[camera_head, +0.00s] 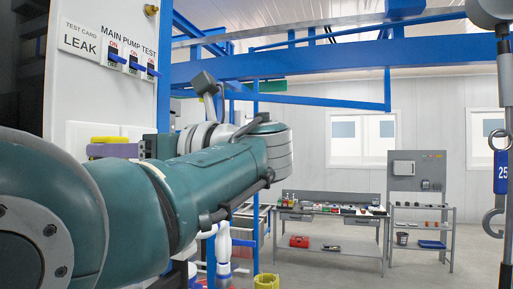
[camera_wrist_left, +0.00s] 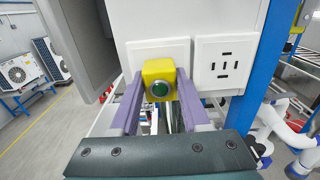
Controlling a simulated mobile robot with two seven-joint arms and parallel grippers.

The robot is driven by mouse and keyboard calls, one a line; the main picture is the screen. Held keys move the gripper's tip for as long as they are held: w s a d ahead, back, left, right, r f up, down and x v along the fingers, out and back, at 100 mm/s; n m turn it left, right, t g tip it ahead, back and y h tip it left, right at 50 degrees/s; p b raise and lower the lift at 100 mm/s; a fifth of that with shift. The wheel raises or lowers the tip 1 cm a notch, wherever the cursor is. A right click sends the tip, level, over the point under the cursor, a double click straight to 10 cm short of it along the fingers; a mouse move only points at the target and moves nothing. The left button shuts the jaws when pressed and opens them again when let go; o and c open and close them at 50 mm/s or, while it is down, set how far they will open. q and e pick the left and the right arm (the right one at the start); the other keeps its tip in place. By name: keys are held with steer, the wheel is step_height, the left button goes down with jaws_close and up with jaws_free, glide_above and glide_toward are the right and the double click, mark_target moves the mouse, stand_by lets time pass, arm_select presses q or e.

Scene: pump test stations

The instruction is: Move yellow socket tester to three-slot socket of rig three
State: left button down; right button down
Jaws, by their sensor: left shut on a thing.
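The yellow socket tester (camera_wrist_left: 158,80) is a small yellow block with a round green face in a metal ring. My left gripper (camera_wrist_left: 156,98) is shut on it, with a purple finger on each side. In the head view the yellow tester (camera_head: 104,140) shows just above a purple finger of my left gripper (camera_head: 112,150), close to the white panel. Behind the tester in the wrist view is a white socket plate (camera_wrist_left: 140,48); the tester hides its slots. I cannot tell whether they touch. A second socket plate (camera_wrist_left: 241,50) with several dark slots is to the right. My right gripper is out of view.
A blue frame post (camera_wrist_left: 262,45) stands right of the plates. White pipes (camera_wrist_left: 280,120) run at lower right. A workbench (camera_head: 330,216) is farther back.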

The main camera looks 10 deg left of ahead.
arm_select(q)
steer(key=shift+p, duration=0.3)
stand_by(0.5)
steer(key=shift+a+p, duration=0.35)
steer(key=shift+a, duration=0.05)
stand_by(0.5)
steer(key=shift+c, duration=1.5)
jaws_free()
steer(key=shift+d+f+b, duration=0.15)
steer(key=shift+d+b, duration=0.15)
steer(key=shift+b, duration=0.1)
steer(key=d+b, duration=0.5)
steer(key=d, duration=0.2)
steer(key=shift+s+b, duration=0.3)
steer(key=shift+b, duration=0.1)
